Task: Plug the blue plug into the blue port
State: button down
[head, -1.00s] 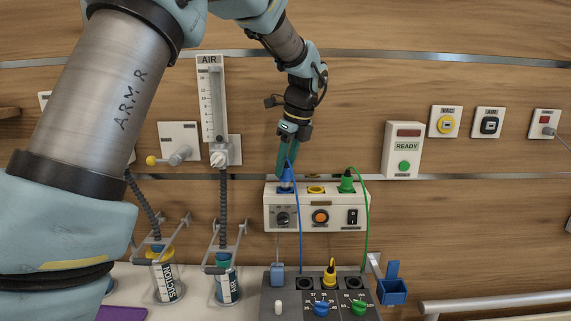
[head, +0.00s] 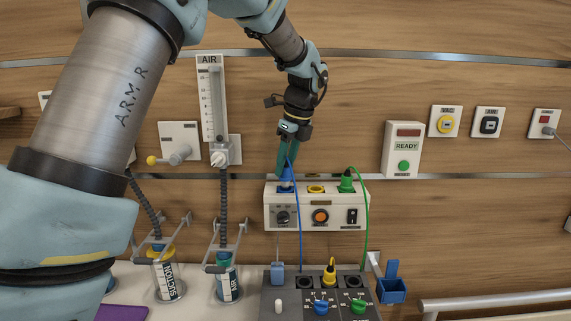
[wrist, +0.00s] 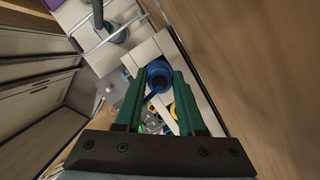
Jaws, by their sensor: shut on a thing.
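The blue plug (head: 286,176) stands upright at the left end of the top of the white box (head: 318,215), with a blue cable running down from it. My gripper (head: 286,166) points down with its green fingers shut on the plug. In the wrist view the blue plug (wrist: 159,76) sits between my fingertips (wrist: 160,82). The blue port is hidden beneath the plug, and I cannot tell how deep the plug sits. The yellow port (head: 316,189) beside it is empty, and a green plug (head: 346,181) stands at the right.
A dark control unit (head: 290,310) with a yellow plug (head: 330,272) and coloured knobs stands below the box. Suction and air jars (head: 228,285) hang at the left. A ready panel (head: 403,150) and a blue holder (head: 391,287) are at the right. A green cable hangs at the box's right.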

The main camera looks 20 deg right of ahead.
jog(key=shift+f, duration=1.15)
dwell(2.1)
jog(key=shift+c, duration=2.1)
grip_release()
jog(key=b+v, duration=0.3)
jog(key=v, duration=0.7)
jog(key=shift+s+r, duration=0.2)
jog(key=shift+r, duration=0.15)
jog(key=shift+s+d, duration=0.1)
